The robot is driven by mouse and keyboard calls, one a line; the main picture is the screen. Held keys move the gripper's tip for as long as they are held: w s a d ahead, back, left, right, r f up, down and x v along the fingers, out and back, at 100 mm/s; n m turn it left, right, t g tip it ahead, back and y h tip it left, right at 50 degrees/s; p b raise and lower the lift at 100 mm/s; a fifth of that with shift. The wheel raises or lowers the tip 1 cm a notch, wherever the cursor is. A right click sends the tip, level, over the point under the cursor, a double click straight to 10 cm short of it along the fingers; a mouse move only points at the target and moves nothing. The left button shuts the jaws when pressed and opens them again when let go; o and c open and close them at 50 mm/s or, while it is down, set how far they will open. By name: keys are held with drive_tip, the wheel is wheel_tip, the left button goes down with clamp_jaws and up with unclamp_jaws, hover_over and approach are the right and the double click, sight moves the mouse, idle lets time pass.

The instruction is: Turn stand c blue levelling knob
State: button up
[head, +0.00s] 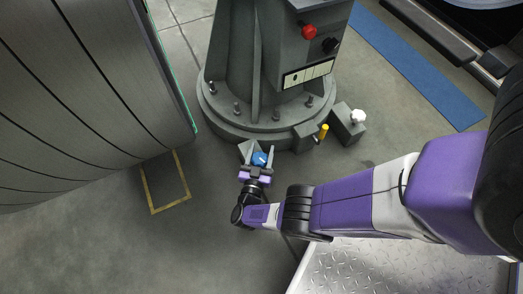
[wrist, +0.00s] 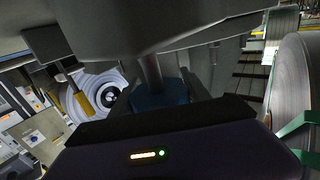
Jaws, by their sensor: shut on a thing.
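The blue levelling knob (head: 260,159) sits low at the front of the grey stand's round base (head: 225,125). My gripper (head: 257,163) is at the knob, with one finger on each side of it, shut on it. In the wrist view the blue knob (wrist: 160,98) shows dark between my fingers, under a grey metal block (wrist: 150,25), with a shaft above it. My gripper's dark body hides the lower part of the knob there. I cannot read a letter on the stand.
A yellow knob (head: 324,129) and a white knob (head: 358,116) stand to the right on the base's blocks. Red (head: 309,32) and black knobs (head: 330,45) are higher on the stand. A large steel coil (head: 90,90) fills the left. Grey floor lies in front.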

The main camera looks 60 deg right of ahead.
drive_tip(key=o, duration=1.3)
drive_tip(key=shift+o, duration=0.2)
drive_tip(key=shift+v, duration=3.85)
